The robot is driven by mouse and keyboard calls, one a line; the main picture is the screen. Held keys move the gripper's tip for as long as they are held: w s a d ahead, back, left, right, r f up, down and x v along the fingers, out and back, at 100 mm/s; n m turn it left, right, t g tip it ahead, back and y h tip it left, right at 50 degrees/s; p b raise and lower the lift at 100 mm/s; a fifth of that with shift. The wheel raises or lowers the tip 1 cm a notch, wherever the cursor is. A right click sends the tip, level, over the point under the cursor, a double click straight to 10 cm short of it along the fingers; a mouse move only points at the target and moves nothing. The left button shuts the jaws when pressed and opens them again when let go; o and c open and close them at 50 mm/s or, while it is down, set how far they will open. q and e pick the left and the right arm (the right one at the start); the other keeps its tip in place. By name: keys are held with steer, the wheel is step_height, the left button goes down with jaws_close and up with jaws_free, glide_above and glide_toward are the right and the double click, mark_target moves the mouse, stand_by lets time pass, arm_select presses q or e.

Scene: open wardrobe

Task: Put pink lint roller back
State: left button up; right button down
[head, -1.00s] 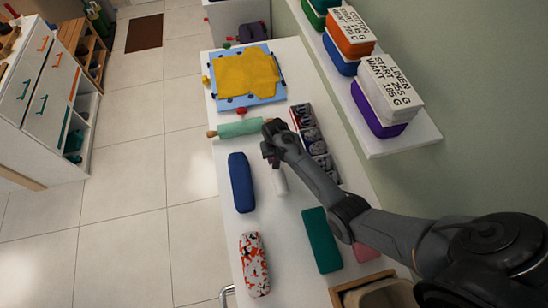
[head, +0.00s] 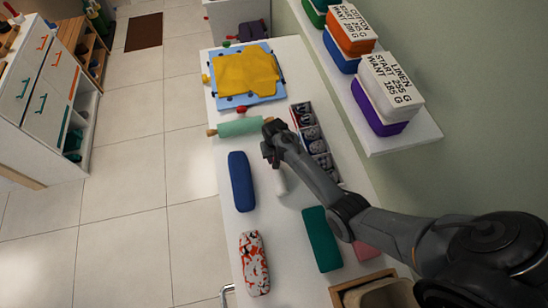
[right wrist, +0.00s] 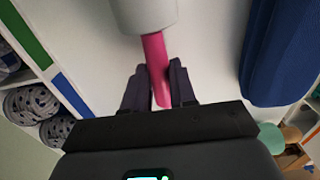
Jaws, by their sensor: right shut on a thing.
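The pink lint roller has a white cylinder head (right wrist: 147,14) and a thin pink handle (right wrist: 155,58). My right gripper (right wrist: 159,88) is shut on the pink handle in the right wrist view. In the head view my right gripper (head: 271,157) is over the white table, and the roller's white head (head: 281,187) shows just below it, partly hidden by my arm. My left gripper is not in view.
On the white table are a blue case (head: 242,182), a patterned case (head: 253,263), a teal case (head: 322,239), a green rolling pin (head: 240,127) and a divided box (head: 318,147) of rolled items. A yellow cloth (head: 246,74) lies at the far end.

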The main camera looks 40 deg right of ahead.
steer(key=c, duration=0.8)
jaws_free()
steer(key=shift+c, duration=0.2)
steer(key=shift+o, duration=0.4)
steer(key=shift+r, duration=0.1)
steer(key=shift+r+p, duration=0.4)
steer(key=shift+p, duration=0.1)
step_height(320, 180, up, 3)
steer(key=p, duration=0.3)
step_height(320, 180, up, 5)
steer(key=p, duration=0.5)
steer(key=shift+p, duration=0.4)
